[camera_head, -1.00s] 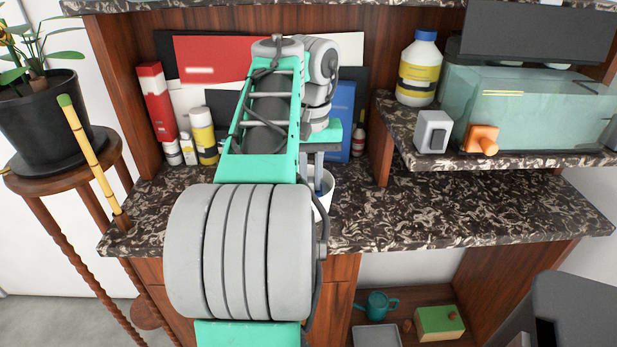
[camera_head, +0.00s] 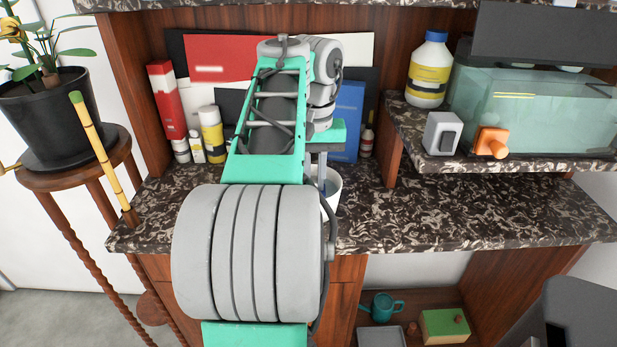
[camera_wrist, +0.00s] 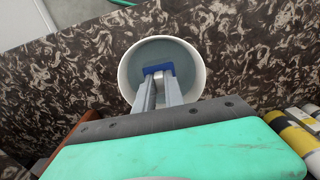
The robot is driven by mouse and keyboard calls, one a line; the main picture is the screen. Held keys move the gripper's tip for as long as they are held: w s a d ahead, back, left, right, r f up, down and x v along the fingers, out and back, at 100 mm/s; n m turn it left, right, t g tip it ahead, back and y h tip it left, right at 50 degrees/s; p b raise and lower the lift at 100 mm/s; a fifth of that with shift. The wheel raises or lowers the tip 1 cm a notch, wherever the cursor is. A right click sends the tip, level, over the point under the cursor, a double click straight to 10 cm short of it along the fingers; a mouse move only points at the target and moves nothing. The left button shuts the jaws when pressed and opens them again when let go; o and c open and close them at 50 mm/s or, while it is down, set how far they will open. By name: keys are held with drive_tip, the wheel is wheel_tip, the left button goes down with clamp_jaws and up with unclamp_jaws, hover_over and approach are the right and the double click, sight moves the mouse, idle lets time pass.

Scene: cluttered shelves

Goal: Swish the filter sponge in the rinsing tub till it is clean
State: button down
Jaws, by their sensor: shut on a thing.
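The rinsing tub is a round white tub (camera_wrist: 197,56) on the dark marbled counter, with grey-blue inside. In the head view the tub (camera_head: 334,190) shows only in part, behind my arm. My gripper (camera_wrist: 158,80) reaches down into the tub's mouth, and its fingers are shut on a blue block, which appears to be the filter sponge (camera_wrist: 157,68). In the wrist view the sponge lies inside the rim outline. I cannot tell how deep it is or whether it is clean. In the head view my arm hides most of the gripper.
A glass tank (camera_head: 535,110) stands on the raised shelf at right, with a yellow-labelled bottle (camera_head: 428,72), a grey switch box (camera_head: 441,134) and an orange valve (camera_head: 491,142). Bottles (camera_head: 211,134) stand left of my arm. The counter (camera_head: 450,212) right of the tub is clear.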

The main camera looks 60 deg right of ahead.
drive_tip(key=shift+s+d, duration=0.25)
drive_tip(key=shift+s, duration=0.2)
drive_tip(key=shift+w+a, duration=0.3)
drive_tip(key=shift+w, duration=0.25)
drive_tip(key=shift+w+a, duration=0.3)
drive_tip(key=shift+w, duration=0.25)
drive_tip(key=shift+s, duration=0.1)
drive_tip(key=shift+s+d, duration=0.3)
drive_tip(key=shift+s, duration=0.2)
drive_tip(key=shift+s+d, duration=0.3)
drive_tip(key=shift+s, duration=0.2)
